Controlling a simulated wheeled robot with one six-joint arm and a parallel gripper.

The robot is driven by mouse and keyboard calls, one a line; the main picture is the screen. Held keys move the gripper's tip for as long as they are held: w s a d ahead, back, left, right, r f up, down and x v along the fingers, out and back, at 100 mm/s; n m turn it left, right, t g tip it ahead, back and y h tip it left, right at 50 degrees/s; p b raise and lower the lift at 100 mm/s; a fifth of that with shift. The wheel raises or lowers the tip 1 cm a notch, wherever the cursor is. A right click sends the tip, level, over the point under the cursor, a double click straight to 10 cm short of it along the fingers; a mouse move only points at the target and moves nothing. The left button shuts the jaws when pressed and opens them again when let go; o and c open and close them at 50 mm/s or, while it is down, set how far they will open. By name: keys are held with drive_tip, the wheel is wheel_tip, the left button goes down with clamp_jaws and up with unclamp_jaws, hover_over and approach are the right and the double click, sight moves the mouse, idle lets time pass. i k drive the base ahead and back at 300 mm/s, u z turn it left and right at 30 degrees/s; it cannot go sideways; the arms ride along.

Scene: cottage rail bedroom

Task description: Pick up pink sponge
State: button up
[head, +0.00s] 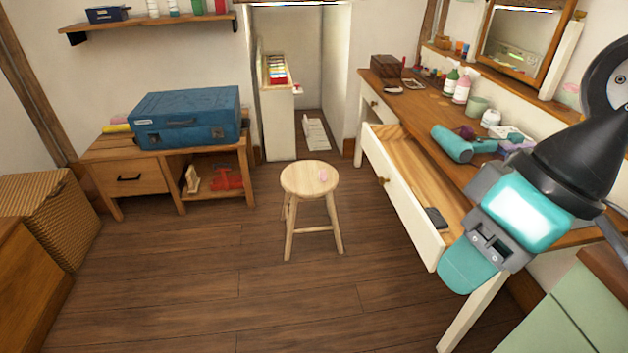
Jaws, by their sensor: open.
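A small pink object (323,175), which looks like the pink sponge, lies on the right part of the round wooden stool's seat (300,180). It is too small to make out its details. The stool stands on the floor near the middle of the head view. My gripper (488,246), teal and grey, is at the right, in front of the desk and over the near end of the open drawer. It is open, with nothing seen in it, and well apart from the stool.
The desk (425,105) at the right has its long drawer (407,205) pulled out, with a dark item inside. Bottles and a teal dryer-like item (452,143) stand on top. A blue case (186,118) rests on a low bench. The wooden floor (230,270) around the stool is clear.

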sight(323, 175)
drive_tip(key=u, duration=0.7)
drive_tip(key=i, duration=1)
drive_tip(key=u, duration=0.75)
drive_tip(key=i, duration=1)
drive_tip(key=z, duration=0.45)
drive_tip(key=i, duration=0.7)
drive_tip(key=z, duration=1.2)
drive_tip(key=i, duration=0.6)
drive_tip(key=z, duration=0.6)
